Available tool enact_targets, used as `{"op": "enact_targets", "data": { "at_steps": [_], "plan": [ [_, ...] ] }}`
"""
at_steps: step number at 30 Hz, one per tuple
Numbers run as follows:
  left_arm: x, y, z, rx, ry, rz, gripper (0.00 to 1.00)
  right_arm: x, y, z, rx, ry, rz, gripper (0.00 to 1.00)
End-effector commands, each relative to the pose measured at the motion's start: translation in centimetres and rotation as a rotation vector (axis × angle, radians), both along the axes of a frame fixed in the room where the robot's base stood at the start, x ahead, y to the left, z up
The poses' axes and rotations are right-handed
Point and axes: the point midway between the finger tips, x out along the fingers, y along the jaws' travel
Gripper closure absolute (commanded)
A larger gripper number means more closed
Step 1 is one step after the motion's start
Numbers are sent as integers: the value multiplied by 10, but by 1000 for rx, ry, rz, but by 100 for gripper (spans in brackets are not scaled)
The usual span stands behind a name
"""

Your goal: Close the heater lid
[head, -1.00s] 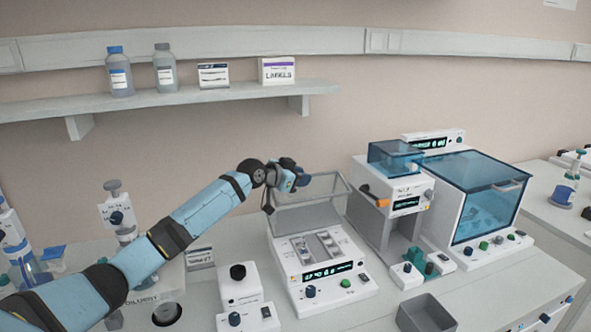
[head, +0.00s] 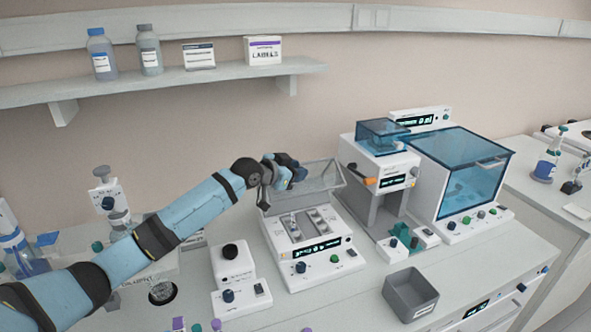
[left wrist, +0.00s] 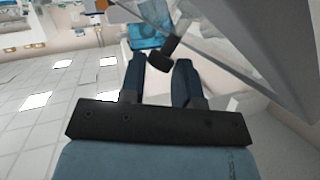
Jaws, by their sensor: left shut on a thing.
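The heater (head: 318,268) is a white unit on the bench in the head view, with metal tube blocks on top, a lit display, a blue knob and a green button. Its clear grey-edged lid (head: 325,180) stands raised at the back, tilted above the blocks and not down on them. My left gripper (head: 292,178) is at the lid's upper left part, shut on it. In the left wrist view, a dark handle piece (left wrist: 164,50) of the lid sits at the fingertips, beside the clear panel (left wrist: 225,45). The gripper covers part of the lid's left side. My right gripper is out of view.
A small white unit with a black knob (head: 231,264) stands left of the heater. A grey open bin (head: 411,296) is at front right. A white device with a blue cover (head: 383,170) and a blue-lidded box (head: 467,180) stand right. A shelf (head: 180,83) runs above.

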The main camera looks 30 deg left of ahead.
Motion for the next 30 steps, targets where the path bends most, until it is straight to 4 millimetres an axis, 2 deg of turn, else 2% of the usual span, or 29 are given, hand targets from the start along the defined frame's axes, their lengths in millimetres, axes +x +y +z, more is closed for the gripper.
{"op": "enact_targets", "data": {
  "at_steps": [1,2,4,5,13,17,20,30],
  "plan": [
    [0,0,-3,-1,6,0,100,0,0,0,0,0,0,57],
    [0,0,-3,-1,7,0,68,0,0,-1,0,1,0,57],
    [0,0,-3,0,6,0,52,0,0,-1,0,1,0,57],
    [0,0,-3,0,6,0,48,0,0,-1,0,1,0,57],
    [-1,0,-1,0,2,0,48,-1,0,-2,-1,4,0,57],
    [-9,4,1,1,2,0,48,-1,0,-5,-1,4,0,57],
    [-23,10,5,3,1,0,48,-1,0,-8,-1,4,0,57],
    [-91,36,28,4,4,-1,48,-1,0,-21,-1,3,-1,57]
  ]
}}
